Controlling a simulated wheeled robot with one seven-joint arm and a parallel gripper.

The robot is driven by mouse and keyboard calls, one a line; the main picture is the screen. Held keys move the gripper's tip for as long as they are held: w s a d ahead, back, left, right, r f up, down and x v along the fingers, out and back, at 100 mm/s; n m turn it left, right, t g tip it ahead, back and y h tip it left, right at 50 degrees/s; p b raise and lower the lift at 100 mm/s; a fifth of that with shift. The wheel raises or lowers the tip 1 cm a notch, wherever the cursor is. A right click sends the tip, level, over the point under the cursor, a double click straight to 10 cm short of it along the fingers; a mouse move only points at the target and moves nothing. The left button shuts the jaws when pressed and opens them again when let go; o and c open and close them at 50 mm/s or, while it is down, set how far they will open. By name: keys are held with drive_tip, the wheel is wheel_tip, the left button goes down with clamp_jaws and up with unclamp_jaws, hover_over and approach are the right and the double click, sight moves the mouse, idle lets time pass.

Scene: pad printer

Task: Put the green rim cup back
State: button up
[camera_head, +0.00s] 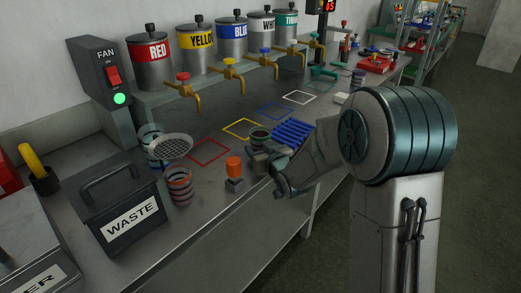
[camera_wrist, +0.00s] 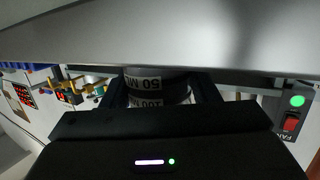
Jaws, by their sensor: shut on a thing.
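My gripper (camera_head: 262,150) is shut on a cup (camera_head: 260,134), held upright over the bench near the yellow outlined square. In the wrist view, the cup (camera_wrist: 157,88) sits between the two dark fingers (camera_wrist: 160,98) and shows "50 ML" and "100 ML" marks. Its rim looks greenish in the head view, but is too small to be sure; the wrist view cuts it off. Another banded cup (camera_head: 151,134) stands behind the round mesh strainer (camera_head: 171,146). A cup with an orange-red rim (camera_head: 179,186) stands beside the waste bin.
The black waste bin (camera_head: 112,207) stands at the front left. Outlined squares, including red (camera_head: 192,158) and yellow (camera_head: 228,130), lie below the paint taps. The red square looks empty.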

drive_tip(key=shift+f, duration=0.1)
drive_tip(key=o, duration=1)
